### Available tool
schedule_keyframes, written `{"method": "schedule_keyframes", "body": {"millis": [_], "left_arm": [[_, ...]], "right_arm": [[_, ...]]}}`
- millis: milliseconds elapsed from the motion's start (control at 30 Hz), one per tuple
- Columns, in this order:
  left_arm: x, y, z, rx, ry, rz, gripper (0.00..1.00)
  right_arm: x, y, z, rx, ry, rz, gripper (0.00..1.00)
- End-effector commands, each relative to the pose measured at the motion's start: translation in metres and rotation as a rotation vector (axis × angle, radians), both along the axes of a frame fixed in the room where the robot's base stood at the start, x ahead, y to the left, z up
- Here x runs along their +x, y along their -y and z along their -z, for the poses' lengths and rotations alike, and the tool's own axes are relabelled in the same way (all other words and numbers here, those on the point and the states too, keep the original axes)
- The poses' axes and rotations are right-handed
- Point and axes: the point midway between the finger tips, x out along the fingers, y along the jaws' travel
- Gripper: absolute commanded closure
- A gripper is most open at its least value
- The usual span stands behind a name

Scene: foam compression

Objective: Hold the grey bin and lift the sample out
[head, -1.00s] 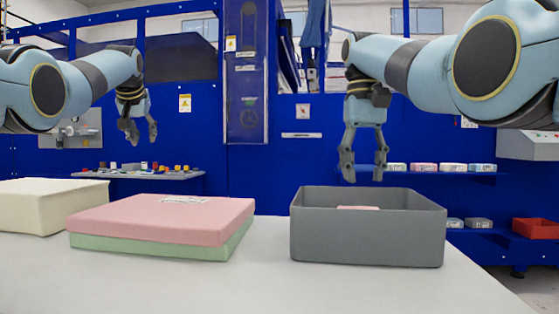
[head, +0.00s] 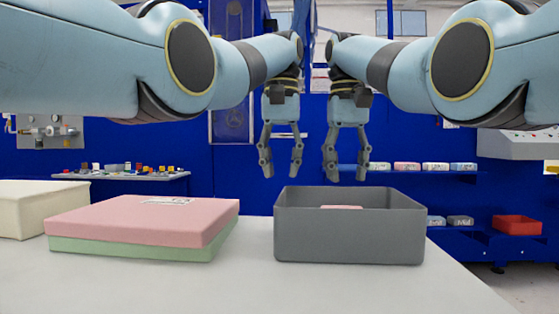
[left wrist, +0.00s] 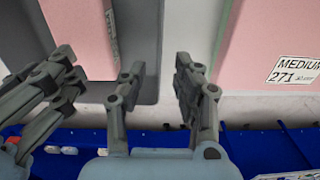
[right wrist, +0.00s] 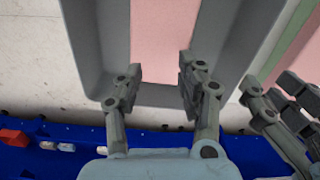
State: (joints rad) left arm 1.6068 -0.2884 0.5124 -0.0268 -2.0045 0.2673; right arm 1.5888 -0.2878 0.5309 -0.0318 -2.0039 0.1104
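The grey bin (head: 348,237) stands upright on the white table, right of centre in the head view. The pink sample (head: 342,207) lies inside it; only its top edge shows over the rim there. More of the sample shows in the right wrist view (right wrist: 155,40) and the left wrist view (left wrist: 80,40). My left gripper (head: 282,172) is open and empty, above the bin's left end. My right gripper (head: 347,176) is open and empty, above the bin's middle. Neither appears to touch the bin.
A pink slab on a green slab (head: 140,222), labelled MEDIUM 271, lies left of the bin. A cream block (head: 40,208) sits at the far left. The table (head: 250,290) in front is clear. My grippers hang close together. Shelves and a red bin (head: 517,225) stand behind.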

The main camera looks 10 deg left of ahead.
Motion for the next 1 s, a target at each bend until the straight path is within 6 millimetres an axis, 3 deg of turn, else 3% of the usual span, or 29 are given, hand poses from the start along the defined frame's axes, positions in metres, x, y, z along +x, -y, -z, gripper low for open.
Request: {"method": "schedule_keyframes", "body": {"millis": [500,700,967,1000], "left_arm": [[0.0,-0.001,0.088,-0.001,-0.001,0.0,0.69],[0.0,-0.001,0.1,-0.001,0.001,0.0,0.69],[0.0,-0.001,0.101,-0.001,0.001,0.0,0.69],[0.0,-0.001,0.101,-0.001,0.001,0.0,0.74]], "right_arm": [[0.0,0.0,0.0,0.0,0.0,0.0,0.62],[0.0,0.0,0.0,0.0,0.0,0.0,0.62],[0.0,0.0,0.0,0.0,0.0,0.0,0.62],[0.0,0.0,0.0,0.0,0.0,0.0,0.62]]}}
